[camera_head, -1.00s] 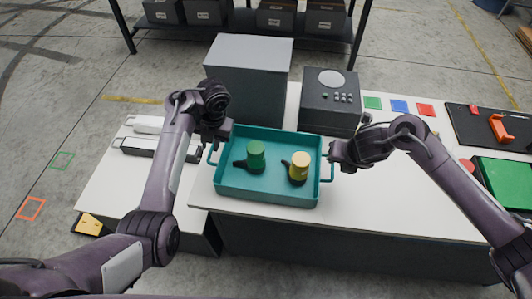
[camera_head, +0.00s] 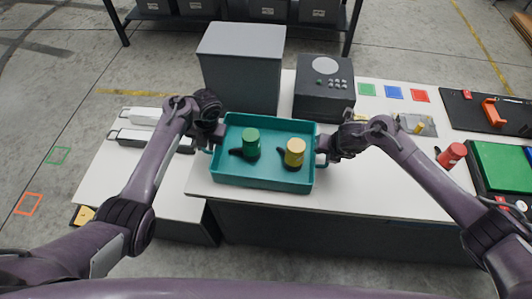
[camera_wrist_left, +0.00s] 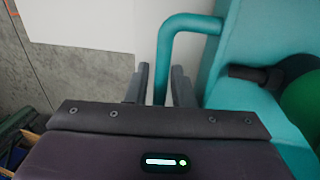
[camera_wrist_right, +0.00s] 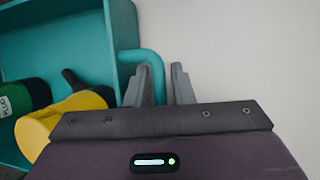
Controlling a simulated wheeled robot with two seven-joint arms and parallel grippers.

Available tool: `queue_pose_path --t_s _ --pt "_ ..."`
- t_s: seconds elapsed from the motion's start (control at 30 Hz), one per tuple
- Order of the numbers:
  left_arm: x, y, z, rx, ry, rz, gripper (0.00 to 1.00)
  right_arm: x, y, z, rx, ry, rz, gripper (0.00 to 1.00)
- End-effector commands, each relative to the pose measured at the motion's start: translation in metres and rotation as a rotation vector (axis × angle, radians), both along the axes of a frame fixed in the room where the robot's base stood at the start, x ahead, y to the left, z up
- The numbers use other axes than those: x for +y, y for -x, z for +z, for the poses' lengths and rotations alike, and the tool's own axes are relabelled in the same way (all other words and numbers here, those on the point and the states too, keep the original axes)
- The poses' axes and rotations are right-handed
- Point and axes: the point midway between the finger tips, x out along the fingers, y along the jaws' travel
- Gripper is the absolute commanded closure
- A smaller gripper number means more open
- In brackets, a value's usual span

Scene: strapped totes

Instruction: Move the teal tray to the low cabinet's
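The teal tray (camera_head: 262,182) sits on the white-topped bench, holding a dark green mug-like item (camera_head: 251,140) and a yellow one (camera_head: 295,150). My left gripper (camera_head: 211,146) is at the tray's left handle. In the left wrist view its fingers (camera_wrist_left: 160,85) stand either side of the teal handle (camera_wrist_left: 163,55), with slight gaps showing. My right gripper (camera_head: 328,148) is at the right handle. In the right wrist view its fingers (camera_wrist_right: 160,85) straddle the handle (camera_wrist_right: 156,66), apart. The low cabinet (camera_head: 120,180), with a white top, stands left of the bench.
A grey box (camera_head: 241,70) and a dark device with a dial (camera_head: 324,92) stand behind the tray. Long white-and-dark items (camera_head: 140,128) lie at the low cabinet's back. A red cylinder (camera_head: 452,155) and green panel (camera_head: 505,168) are at right. The low cabinet's front top is clear.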

Motion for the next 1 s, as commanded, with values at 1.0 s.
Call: queue_pose_path --t_s 1.0 --pt "0.0007 -0.0014 -0.0012 -0.004 -0.001 -0.001 1.00 0.0008 -0.0032 -0.0005 -0.004 -0.002 0.000 1.00"
